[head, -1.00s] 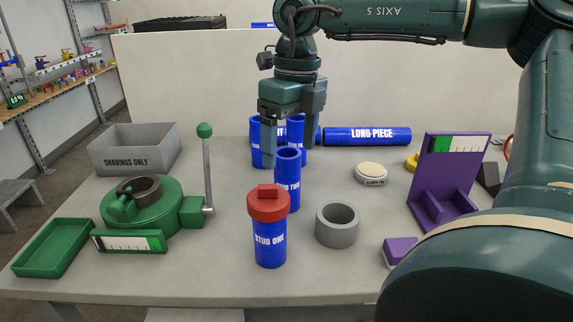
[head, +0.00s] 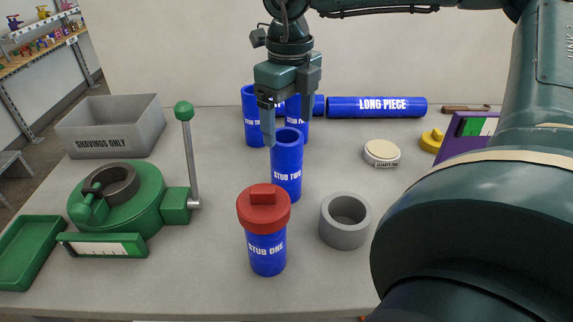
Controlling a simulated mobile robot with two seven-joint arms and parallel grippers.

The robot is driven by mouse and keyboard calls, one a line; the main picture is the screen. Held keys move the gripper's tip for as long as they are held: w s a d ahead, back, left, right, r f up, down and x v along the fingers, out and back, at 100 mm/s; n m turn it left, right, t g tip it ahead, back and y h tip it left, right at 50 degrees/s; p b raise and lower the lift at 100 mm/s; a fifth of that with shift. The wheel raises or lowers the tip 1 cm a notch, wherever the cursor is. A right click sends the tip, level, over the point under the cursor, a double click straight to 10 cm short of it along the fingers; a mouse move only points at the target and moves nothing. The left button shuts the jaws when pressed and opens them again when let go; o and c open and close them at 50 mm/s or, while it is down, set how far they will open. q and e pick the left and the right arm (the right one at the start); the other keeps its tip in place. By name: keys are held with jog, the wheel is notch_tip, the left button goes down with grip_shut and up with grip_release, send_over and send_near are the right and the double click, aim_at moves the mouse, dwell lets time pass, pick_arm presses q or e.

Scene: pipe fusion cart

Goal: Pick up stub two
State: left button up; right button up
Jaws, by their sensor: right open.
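Stub two (head: 287,172) is a blue open-topped tube with white lettering, standing upright in the middle of the table. My right gripper (head: 288,120) points down just above and behind its rim. Its left finger hangs beside the left edge of the rim, and the other finger shows higher on the right. The gripper is open with nothing in it; I cannot tell whether a finger touches the tube. My left gripper is not in view.
Stub one (head: 267,250) with a red cap stands in front, beside a grey ring (head: 345,232). More blue stubs (head: 253,118) stand behind the gripper. The long piece (head: 376,107) lies at the back. A green clamp device (head: 140,205) and grey shavings bin (head: 120,137) are left.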

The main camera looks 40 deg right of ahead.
aim_at(287, 136)
jog(key=shift+w+d+f+p, duration=0.1)
jog(key=shift+w+f+p, duration=0.05)
jog(key=shift+f, duration=1)
jog(key=shift+w+f+p, duration=0.2)
jog(key=shift+f, duration=1)
jog(key=shift+w+d+f+p, duration=0.1)
jog(key=shift+w+f+p, duration=0.05)
jog(key=shift+f, duration=1)
jog(key=c, duration=1.2)
jog(key=shift+r, duration=0.1)
